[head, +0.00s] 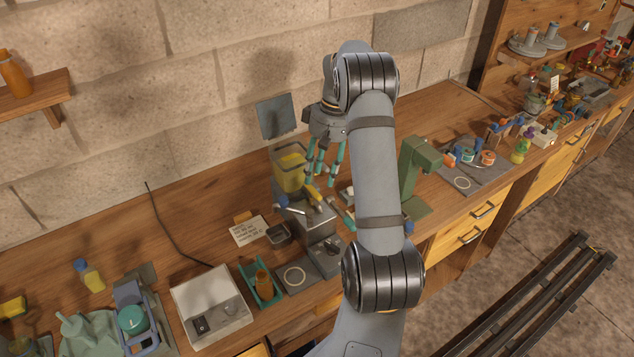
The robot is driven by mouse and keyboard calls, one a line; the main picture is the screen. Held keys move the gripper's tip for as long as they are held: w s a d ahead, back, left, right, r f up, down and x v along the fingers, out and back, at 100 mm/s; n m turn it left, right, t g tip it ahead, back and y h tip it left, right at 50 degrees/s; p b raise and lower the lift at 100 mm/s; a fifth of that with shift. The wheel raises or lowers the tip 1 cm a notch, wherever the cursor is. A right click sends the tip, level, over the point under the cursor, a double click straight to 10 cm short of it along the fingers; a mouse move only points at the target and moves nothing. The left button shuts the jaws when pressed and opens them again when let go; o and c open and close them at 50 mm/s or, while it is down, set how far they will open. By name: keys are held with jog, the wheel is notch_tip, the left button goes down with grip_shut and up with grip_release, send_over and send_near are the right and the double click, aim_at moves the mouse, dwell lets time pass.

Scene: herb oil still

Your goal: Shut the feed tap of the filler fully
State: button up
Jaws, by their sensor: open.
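The filler (318,225) is a grey machine on the bench left of my arm, with a clear hopper (289,172) of yellow contents at its back. A yellow lever (313,193) and a pale handle (290,208) show near its top; I cannot tell surely which is the feed tap, nor how far it is turned. My gripper (322,179) points down with teal fingers apart, just above and behind the yellow lever, right of the hopper. It is open and appears empty. Whether a finger touches the lever is unclear. My forearm hides the filler's right surroundings.
A green press-like stand (418,168) is right of my arm. In front left are a teal tray (262,284) with an amber bottle, a white box (210,305) and a paper note (250,231). A dark panel (276,115) stands behind the hopper, near the wall.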

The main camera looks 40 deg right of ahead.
aim_at(313, 191)
jog(key=shift+a+f+p, duration=0.2)
jog(key=shift+a+f, duration=0.05)
jog(key=shift+f, duration=0.85)
jog(key=shift+a+f+p, duration=0.2)
jog(key=shift+f, duration=0.9)
grip_shut()
